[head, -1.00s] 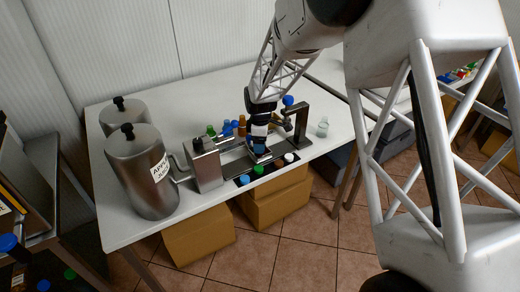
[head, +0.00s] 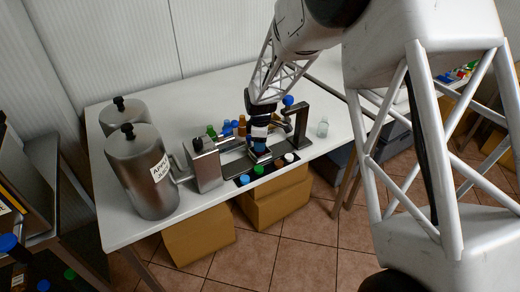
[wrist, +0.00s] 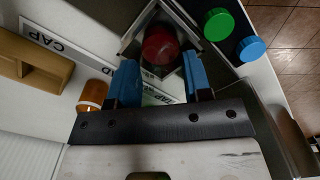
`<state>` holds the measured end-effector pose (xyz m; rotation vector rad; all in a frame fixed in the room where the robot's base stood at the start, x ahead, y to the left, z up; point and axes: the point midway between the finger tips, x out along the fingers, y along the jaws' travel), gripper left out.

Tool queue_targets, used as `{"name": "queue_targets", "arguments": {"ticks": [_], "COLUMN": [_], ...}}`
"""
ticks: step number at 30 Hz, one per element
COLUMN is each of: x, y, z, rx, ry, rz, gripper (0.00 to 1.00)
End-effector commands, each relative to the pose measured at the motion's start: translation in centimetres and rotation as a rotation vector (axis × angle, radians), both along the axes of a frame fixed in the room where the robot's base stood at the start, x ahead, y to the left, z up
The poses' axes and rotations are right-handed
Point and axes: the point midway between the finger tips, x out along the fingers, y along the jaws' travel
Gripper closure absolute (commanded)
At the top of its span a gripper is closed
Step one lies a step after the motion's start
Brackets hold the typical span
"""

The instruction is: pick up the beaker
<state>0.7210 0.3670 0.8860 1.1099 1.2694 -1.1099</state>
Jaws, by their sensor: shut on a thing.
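My gripper (head: 259,150) is low over the metal station (head: 224,153) on the white table. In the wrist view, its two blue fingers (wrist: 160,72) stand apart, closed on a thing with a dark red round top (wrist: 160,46). Its body is hidden below, so I cannot tell surely if it is the beaker. A small clear glass vessel (head: 322,129) stands upright on the table to the right of the station, apart from my gripper.
Two metal tanks (head: 146,178) stand at the left of the table. Green (wrist: 219,24) and blue (wrist: 251,48) caps lie along the front edge. The back of the table is clear.

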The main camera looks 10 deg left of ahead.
Motion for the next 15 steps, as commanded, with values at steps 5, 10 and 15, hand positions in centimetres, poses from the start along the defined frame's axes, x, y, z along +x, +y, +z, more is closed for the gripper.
{"name": "queue_targets", "arguments": {"ticks": [5, 10, 15], "x": [0.0, 0.02, 0.02], "y": [0.0, 0.01, 0.0], "z": [0.01, 0.19, 0.99], "rx": [0.0, 0.0, 0.0], "ry": [0.0, -0.001, -0.001], "rz": [0.0, 0.0, 0.0], "gripper": [0.79, 0.79, 0.79]}}
